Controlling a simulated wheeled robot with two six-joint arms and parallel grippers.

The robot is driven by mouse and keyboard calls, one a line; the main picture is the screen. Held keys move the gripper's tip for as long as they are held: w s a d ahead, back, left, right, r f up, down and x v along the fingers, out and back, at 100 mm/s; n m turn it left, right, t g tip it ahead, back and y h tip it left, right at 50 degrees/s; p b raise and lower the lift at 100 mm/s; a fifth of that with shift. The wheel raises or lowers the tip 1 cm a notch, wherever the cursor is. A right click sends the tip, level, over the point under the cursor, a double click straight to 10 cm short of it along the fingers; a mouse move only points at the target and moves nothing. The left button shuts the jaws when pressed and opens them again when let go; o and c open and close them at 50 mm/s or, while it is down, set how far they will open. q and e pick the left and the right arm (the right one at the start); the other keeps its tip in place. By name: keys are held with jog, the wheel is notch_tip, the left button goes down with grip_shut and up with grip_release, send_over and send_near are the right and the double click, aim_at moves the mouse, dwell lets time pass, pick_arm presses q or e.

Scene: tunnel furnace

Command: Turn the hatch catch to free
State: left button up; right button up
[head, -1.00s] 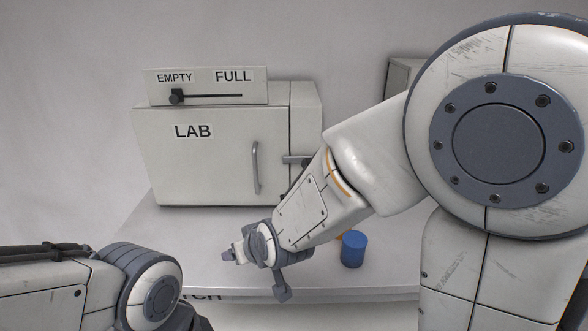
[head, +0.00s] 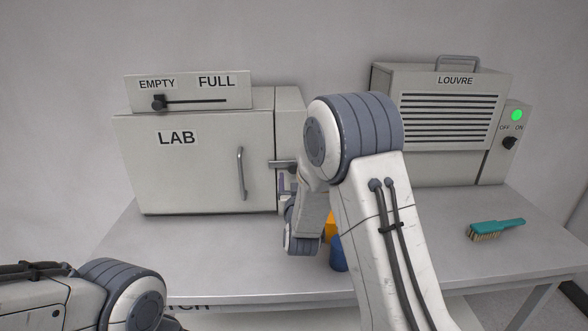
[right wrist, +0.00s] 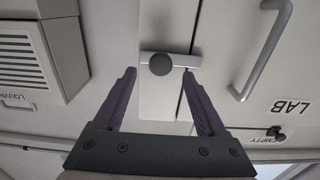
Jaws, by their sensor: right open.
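The catch (head: 283,165) is a short grey bar lying level across the seam at the right edge of the LAB box's door (head: 195,175). In the right wrist view the catch bar (right wrist: 183,60) shows with a dark round knob on it. My right gripper (right wrist: 159,74) is open, its two dark fingers pointing at the catch, one to each side of the knob. I cannot tell whether they touch it. In the head view the right gripper (head: 285,186) is just below the catch, partly hidden by my arm. My left gripper is out of view.
A vertical door handle (head: 241,173) stands left of the catch. A LOUVRE box (head: 450,110) with a green light is at right. A blue cylinder (head: 338,255) and an orange thing (head: 330,228) are partly behind my right arm. A green brush (head: 496,228) lies on the table.

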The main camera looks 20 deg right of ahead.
aim_at(287, 166)
jog(key=shift+p+x, duration=0.4)
jog(key=shift+x, duration=1.85)
grip_shut()
